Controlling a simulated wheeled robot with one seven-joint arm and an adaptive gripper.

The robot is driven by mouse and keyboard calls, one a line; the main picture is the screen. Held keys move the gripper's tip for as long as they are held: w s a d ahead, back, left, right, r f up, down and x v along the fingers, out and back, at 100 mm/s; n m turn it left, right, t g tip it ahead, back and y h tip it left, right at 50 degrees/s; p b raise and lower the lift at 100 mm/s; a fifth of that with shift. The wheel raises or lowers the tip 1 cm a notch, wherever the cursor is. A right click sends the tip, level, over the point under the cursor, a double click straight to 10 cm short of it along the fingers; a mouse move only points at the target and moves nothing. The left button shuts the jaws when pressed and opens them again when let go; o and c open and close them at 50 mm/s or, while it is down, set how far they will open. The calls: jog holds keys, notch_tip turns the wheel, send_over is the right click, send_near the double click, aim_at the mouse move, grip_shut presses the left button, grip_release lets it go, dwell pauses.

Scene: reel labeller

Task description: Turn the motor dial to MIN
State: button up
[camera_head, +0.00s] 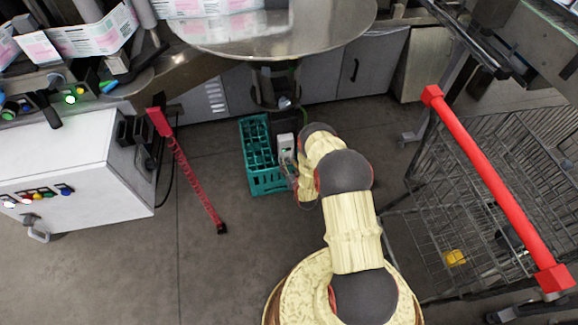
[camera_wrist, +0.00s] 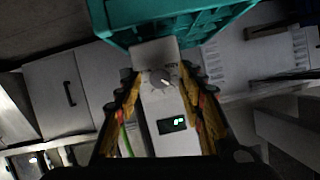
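The motor control box (camera_wrist: 157,55) is pale grey, with a round grey dial (camera_wrist: 159,79) and a dark display (camera_wrist: 172,125) with lit green digits. The dial has a light mark toward its lower right; I cannot read any scale or MIN label. In the head view the box (camera_head: 286,145) stands against the right side of a teal crate. My gripper (camera_wrist: 160,84) is open in the wrist view, with one finger on each side of the box and dial. Whether the fingers touch the box or dial I cannot tell. In the head view my gripper (camera_head: 291,175) is partly hidden by my arm.
The teal crate (camera_head: 268,181) is close beside the box. A round metal table (camera_head: 270,40) overhangs behind it. A red stand (camera_head: 190,175) and white cabinet (camera_head: 70,180) are at left; a wire cart with a red handle (camera_head: 490,185) is at right.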

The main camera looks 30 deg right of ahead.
jog(key=shift+c, duration=0.3)
grip_shut()
dwell(0.5)
jog(key=n+h, duration=0.1)
jog(key=n, duration=0.1)
jog(key=shift+a+n+g+h, duration=0.25)
jog(key=shift+n+g+h, duration=0.05)
jog(key=shift+h, duration=0.1)
jog(key=shift+w+a+n+h, duration=0.1)
jog(key=shift+n+h, duration=1.1)
jog(key=shift+n, duration=0.6)
grip_release()
